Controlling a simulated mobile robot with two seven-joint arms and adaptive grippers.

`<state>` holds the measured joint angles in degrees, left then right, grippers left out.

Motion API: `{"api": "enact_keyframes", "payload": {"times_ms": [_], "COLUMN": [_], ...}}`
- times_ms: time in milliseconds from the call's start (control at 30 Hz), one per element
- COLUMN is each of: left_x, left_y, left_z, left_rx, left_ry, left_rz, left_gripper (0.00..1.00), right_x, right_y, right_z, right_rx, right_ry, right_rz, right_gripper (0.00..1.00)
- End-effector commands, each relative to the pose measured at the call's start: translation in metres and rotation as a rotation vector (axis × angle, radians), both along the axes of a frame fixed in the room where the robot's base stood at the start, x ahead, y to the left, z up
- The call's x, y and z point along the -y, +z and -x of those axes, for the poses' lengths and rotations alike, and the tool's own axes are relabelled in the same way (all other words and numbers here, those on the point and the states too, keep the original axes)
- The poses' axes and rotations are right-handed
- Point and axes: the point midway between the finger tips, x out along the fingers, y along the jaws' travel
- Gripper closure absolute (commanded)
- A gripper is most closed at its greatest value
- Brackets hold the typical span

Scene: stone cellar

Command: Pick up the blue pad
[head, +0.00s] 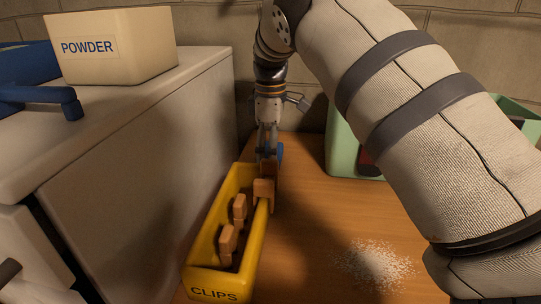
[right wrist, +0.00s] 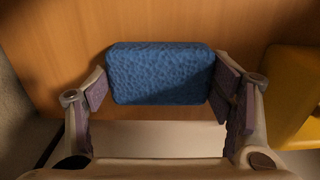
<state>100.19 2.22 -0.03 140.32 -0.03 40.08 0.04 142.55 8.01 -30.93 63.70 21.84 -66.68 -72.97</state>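The blue pad (right wrist: 160,73) lies on the wooden table in the right wrist view, a rough-textured block with its long side across the picture. A small part of it (head: 280,152) shows in the head view, behind the far end of the yellow clips bin. My right gripper (right wrist: 162,88) is open, with one finger at each short end of the pad. The gaps look very small; I cannot tell whether the fingers touch it. In the head view, my right gripper (head: 267,150) points down and hides most of the pad. My left gripper is not in view.
The yellow CLIPS bin (head: 194,262) holds several wooden clips, one at its right rim (head: 263,190). A green bin (head: 340,148) stands at right, partly behind my arm. White grains (head: 375,265) lie on the table (head: 305,225). A cabinet (head: 150,140) at left bears a POWDER box (head: 120,45).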

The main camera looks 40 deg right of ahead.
Motion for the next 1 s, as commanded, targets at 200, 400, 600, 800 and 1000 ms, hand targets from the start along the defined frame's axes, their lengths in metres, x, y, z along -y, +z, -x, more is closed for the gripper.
{"api": "enact_keyframes", "payload": {"times_ms": [200, 400, 600, 800, 1000], "left_x": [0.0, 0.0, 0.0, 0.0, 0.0], "left_y": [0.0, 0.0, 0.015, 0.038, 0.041], "left_z": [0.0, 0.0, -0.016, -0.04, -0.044], "left_rx": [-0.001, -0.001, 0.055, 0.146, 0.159], "left_ry": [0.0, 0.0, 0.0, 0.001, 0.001], "left_rz": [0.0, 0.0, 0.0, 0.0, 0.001], "left_gripper": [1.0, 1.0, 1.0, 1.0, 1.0], "right_x": [0.0, 0.0, -0.008, -0.024, -0.035], "right_y": [-0.001, 0.015, 0.073, 0.118, 0.126], "right_z": [0.0, -0.001, 0.027, 0.084, 0.122], "right_rx": [-0.003, 0.0, 0.015, 0.02, 0.003], "right_ry": [0.0, 0.0, 0.0, 0.001, 0.0], "right_rz": [-0.002, -0.002, -0.003, -0.003, -0.001], "right_gripper": [0.4, 0.4, 0.4, 0.4, 0.4]}}
